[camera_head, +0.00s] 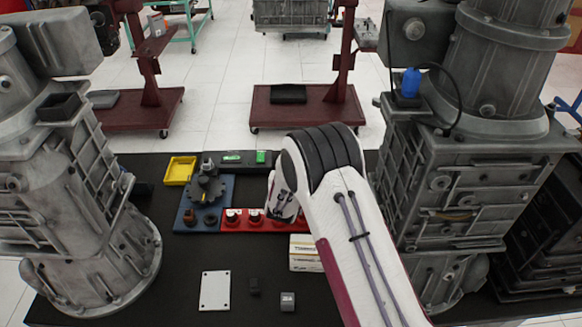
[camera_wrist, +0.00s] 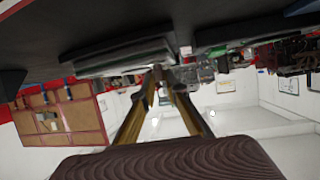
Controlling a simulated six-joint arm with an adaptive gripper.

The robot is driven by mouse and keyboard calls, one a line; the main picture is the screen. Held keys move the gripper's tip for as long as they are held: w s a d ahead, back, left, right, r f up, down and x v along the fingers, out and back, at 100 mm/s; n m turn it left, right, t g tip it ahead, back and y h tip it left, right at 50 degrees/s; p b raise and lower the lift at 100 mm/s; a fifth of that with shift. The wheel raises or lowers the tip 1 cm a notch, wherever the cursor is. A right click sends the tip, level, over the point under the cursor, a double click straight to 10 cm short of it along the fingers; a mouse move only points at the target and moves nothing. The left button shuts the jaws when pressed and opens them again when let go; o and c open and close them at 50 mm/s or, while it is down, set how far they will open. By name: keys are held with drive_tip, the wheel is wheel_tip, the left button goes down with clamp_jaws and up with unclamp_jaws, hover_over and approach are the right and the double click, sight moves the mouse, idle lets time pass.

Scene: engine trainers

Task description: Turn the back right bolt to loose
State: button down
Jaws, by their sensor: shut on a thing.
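My gripper (camera_wrist: 160,78) is in the middle of the wrist view, its two fingers drawn together at the tips. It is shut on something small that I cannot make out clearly. In the head view my white wrist is above the right part of a red block (camera_head: 243,226) and hides part of it.
A yellow tray (camera_head: 181,159) and a dark strip with green lights (camera_head: 240,165) lie behind. A white plate (camera_head: 215,291) and a small grey block (camera_head: 288,301) lie in front, a white box (camera_head: 303,262) beside my arm. Tall grey engines (camera_head: 75,225) and (camera_head: 435,180) flank the table.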

idle(0.4)
drive_tip(key=c, duration=2)
unclamp_jaws()
drive_tip(key=shift+s+r, duration=0.1)
drive_tip(key=shift+v, duration=5.85)
drive_tip(key=shift+d, duration=0.1)
